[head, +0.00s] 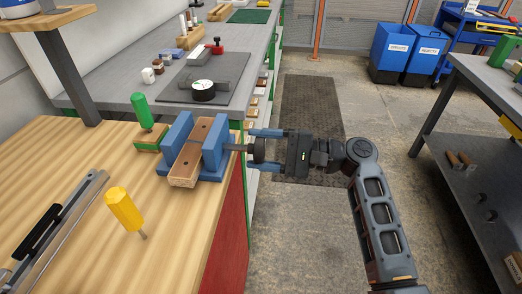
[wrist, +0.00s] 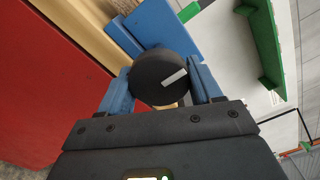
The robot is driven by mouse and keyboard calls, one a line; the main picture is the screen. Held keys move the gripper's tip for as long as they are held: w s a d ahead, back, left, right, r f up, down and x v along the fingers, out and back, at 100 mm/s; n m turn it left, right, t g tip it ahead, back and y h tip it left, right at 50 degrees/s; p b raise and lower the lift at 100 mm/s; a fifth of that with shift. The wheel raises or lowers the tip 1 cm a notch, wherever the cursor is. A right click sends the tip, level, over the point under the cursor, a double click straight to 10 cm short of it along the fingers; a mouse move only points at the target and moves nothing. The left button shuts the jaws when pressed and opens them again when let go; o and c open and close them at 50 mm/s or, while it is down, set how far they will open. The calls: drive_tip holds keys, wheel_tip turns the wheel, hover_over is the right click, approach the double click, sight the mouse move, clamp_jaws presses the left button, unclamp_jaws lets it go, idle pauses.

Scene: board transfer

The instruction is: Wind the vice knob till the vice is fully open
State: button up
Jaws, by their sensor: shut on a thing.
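The blue vice (head: 213,150) stands at the right edge of the wooden bench, with a wooden block (head: 188,165) between its jaws. Whether the block is clamped tight I cannot tell. The black round vice knob (head: 258,151) sits on a shaft on the vice's right side. In the wrist view the knob (wrist: 160,76) shows face-on with a pale mark on it. My gripper (head: 266,149) reaches in from the right and is shut on the knob, its blue fingers on either side of it; it also shows in the wrist view (wrist: 162,88).
The floor to the right is clear up to a dark shelf table (head: 490,80).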

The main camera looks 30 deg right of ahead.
idle(0.4)
drive_tip(key=o, duration=1)
drive_tip(key=shift+b+v, duration=0.4)
drive_tip(key=shift+v, duration=3.5)
drive_tip(key=shift+f, duration=0.1)
